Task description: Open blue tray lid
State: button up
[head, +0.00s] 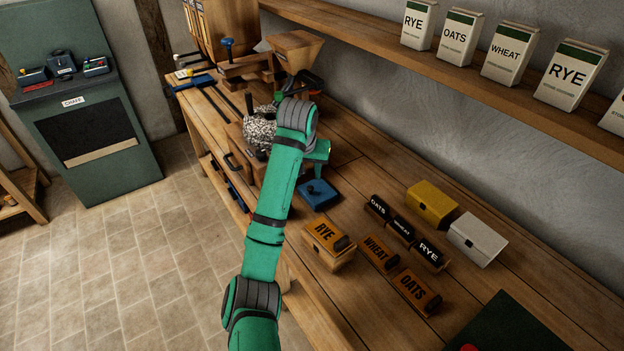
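The blue tray (318,195) sits on the wooden bench just right of my forearm. Its top looks closed, with a small dark knob on it. My arm reaches up over the bench from the bottom of the view. My gripper (318,158) hangs from the wrist, just above and behind the blue tray in the picture. Its fingers are mostly hidden or too small to make out, so I cannot tell whether they are open or touching anything.
A yellow box (432,206), a white box (477,239) and wooden blocks labelled RYE (328,243), WHEAT (378,254) and OATS (417,292) stand to the right. A speckled round thing (259,130) is left of the wrist. A shelf (450,72) runs above.

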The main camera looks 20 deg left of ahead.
aim_at(310, 188)
jog(key=x, duration=0.8)
jog(key=shift+f, duration=0.15)
jog(key=shift+w+a+f, duration=0.1)
jog(key=shift+a+f, duration=0.05)
jog(key=shift+f, duration=0.45)
jog(key=shift+c, duration=0.3)
grip_shut()
